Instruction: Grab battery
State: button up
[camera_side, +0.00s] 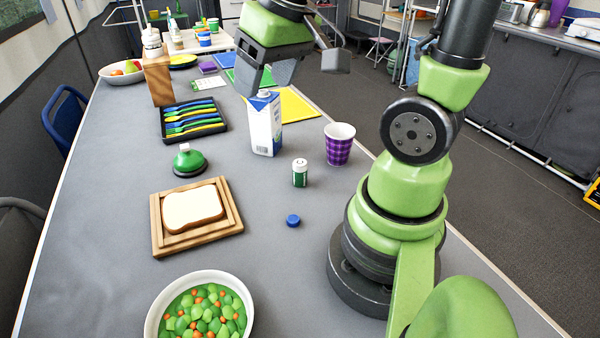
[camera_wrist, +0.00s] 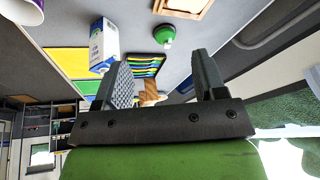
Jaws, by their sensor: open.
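A small green cylinder with a white top (camera_side: 300,173) stands upright on the grey table in the side view, in front of the milk carton and left of the purple cup. I cannot tell whether it is the battery; nothing else here clearly looks like one. My gripper (camera_side: 265,84) is raised over the far part of the table, behind and above the carton. In the wrist view my gripper (camera_wrist: 161,72) has its two fingers wide apart with nothing held between them. The small cylinder does not show in the wrist view.
A milk carton (camera_side: 265,124), purple cup (camera_side: 339,144) and blue cap (camera_side: 293,221) are near the cylinder. A green bell (camera_side: 189,160), bread board (camera_side: 160,240), cutlery tray (camera_side: 167,136) and bowl of vegetables (camera_side: 158,318) stand further off. Bare table lies between the cylinder and the board.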

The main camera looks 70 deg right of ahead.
jog(key=w+d+f+g, duration=0.1)
jog(key=d+f+g, duration=0.2)
jog(key=d+f, duration=0.55)
jog(key=n+g, duration=0.1)
send_over(300, 162)
notch_tip(300, 162, down, 7)
jog(key=shift+r, duration=0.2)
notch_tip(300, 162, down, 3)
jog(key=shift+f, duration=3.4)
jog(key=c, duration=1)
